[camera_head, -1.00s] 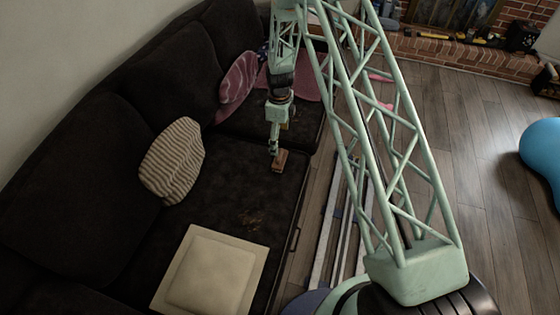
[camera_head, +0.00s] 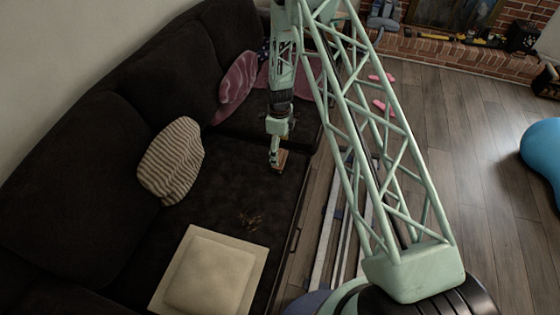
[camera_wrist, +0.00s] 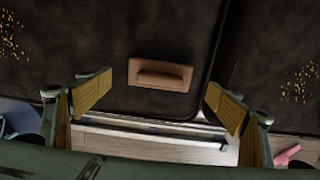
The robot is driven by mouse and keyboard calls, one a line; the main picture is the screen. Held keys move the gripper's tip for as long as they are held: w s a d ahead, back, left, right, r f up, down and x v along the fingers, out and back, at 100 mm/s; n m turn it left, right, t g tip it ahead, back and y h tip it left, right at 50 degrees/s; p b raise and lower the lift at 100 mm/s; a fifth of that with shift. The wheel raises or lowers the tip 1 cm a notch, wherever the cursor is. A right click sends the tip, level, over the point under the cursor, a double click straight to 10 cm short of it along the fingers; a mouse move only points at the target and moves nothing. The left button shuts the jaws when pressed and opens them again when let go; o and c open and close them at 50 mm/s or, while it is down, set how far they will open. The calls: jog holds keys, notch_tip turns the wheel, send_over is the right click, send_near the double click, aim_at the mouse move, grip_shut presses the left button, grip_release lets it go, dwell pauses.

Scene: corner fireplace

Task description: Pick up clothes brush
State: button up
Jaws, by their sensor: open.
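The clothes brush (camera_head: 281,161) is a small brown wooden block with a raised grip, lying on the dark sofa seat near its front edge. In the wrist view the brush (camera_wrist: 160,75) lies between the lines of my two fingers, with dark seat around it. My gripper (camera_wrist: 158,86) is open and empty, its yellow-padded fingers spread wide to either side of the brush and not visibly touching it. In the head view my gripper (camera_head: 274,158) is close over the brush and partly hides it.
A striped cushion (camera_head: 171,160) and a cream cushion (camera_head: 210,272) lie on the sofa. A pink-purple cloth (camera_head: 236,88) is at the far end. Crumbs (camera_head: 250,219) dot the seat. Rails (camera_head: 335,225) run along the sofa front. A blue ball-like object (camera_head: 545,155) is at right.

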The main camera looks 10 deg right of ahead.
aim_at(280, 154)
jog(key=shift+d+f+b, duration=0.1)
jog(key=shift+f+b, duration=0.7)
jog(key=shift+f, duration=1.8)
jog(key=shift+c, duration=0.4)
jog(key=c, duration=0.9)
jog(key=shift+r, duration=0.15)
jog(key=shift+r+p, duration=0.55)
jog(key=shift+r, duration=1.05)
jog(key=shift+s+r, duration=0.1)
jog(key=shift+s, duration=0.25)
jog(key=s, duration=0.5)
jog(key=s+a+r+p, duration=0.1)
jog(key=s, duration=0.4)
jog(key=s+p, duration=0.1)
jog(key=s, duration=0.4)
jog(key=shift+s+a+r, duration=0.15)
jog(key=shift+s+a, duration=0.05)
